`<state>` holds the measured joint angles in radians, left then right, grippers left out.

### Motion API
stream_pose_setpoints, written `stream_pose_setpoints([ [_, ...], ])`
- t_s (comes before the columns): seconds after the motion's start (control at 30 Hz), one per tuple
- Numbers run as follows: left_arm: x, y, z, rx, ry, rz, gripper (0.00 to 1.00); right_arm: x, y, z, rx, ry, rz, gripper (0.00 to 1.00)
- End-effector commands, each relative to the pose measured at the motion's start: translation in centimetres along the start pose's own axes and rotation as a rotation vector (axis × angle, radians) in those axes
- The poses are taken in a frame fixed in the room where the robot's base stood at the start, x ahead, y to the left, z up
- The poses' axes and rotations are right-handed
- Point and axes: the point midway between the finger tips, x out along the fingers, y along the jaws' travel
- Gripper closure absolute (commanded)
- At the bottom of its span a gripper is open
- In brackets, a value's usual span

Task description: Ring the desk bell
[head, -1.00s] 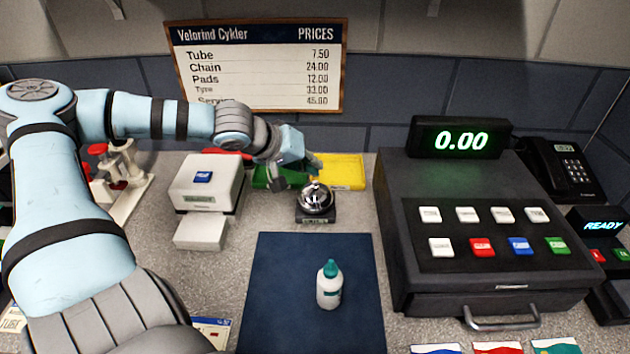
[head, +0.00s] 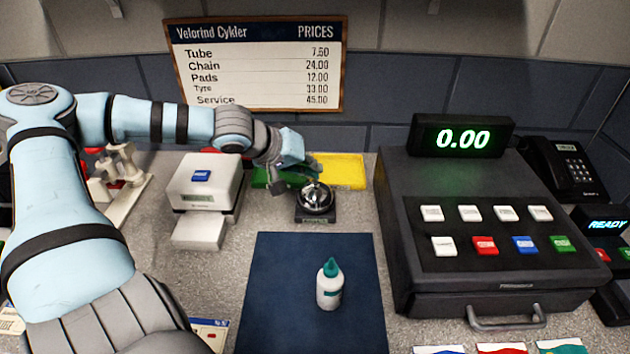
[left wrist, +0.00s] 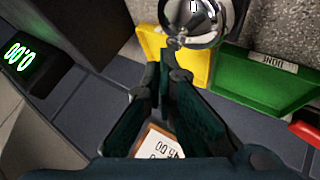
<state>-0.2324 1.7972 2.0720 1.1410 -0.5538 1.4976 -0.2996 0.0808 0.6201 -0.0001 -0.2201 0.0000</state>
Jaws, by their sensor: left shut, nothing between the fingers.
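The desk bell (head: 316,198), a shiny silver dome on a dark square base, stands on the counter behind the blue mat. It also shows at the top of the left wrist view (left wrist: 203,18). My left gripper (head: 317,170) is shut and empty, its fingertips close behind and above the dome in the head view. In the left wrist view the shut fingertips (left wrist: 166,62) are close to the dome's edge. I cannot tell whether they touch it. My right gripper is not in view.
A green tray (left wrist: 262,82) and a yellow tray (head: 345,170) lie behind the bell. A white box-shaped device (head: 205,185) stands left, a cash register (head: 490,285) right. A small bottle (head: 330,285) stands on the blue mat (head: 275,300).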

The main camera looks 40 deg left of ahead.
Motion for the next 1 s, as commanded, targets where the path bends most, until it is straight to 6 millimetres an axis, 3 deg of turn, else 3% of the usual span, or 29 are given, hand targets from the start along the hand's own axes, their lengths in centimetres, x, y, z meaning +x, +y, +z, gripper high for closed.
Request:
stream_pose_setpoints([
  [0.6,0.4,-0.3,0.3,0.0,0.0,0.0,1.0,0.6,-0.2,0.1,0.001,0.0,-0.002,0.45],
  [1.0,-1.0,0.7,-0.7,0.0,0.0,0.0,1.0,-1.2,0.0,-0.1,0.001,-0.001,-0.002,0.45],
])
